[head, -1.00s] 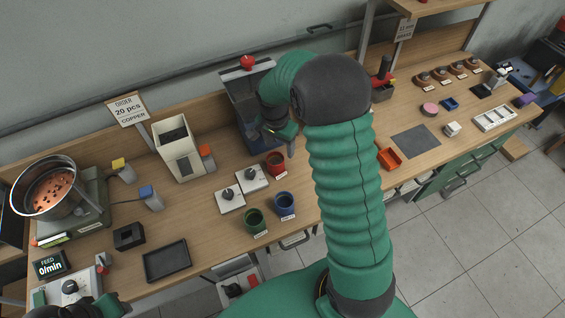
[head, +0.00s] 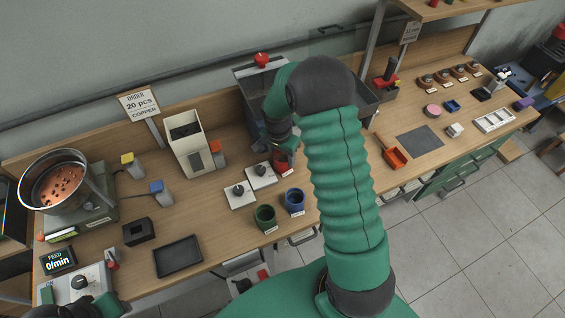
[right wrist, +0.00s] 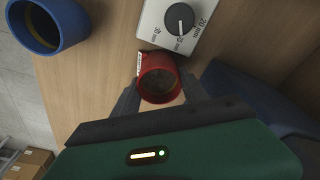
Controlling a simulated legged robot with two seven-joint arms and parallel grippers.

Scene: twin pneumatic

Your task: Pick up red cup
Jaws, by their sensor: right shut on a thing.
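The red cup (right wrist: 158,76) sits between the two fingers of my right gripper (right wrist: 160,98) in the right wrist view. The fingers are shut on it from both sides. In the head view the red cup (head: 281,168) is partly hidden by my right gripper (head: 285,154). It appears to be at its place on the bench; I cannot tell if it is lifted. My left gripper (head: 95,305) shows only partly at the lower left edge, and its fingers are not clear.
A blue cup (head: 294,201) and a green cup (head: 265,218) stand in front of the red cup. White dial boxes (head: 240,195) are just left of it. A dark bin machine (head: 250,100) stands behind.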

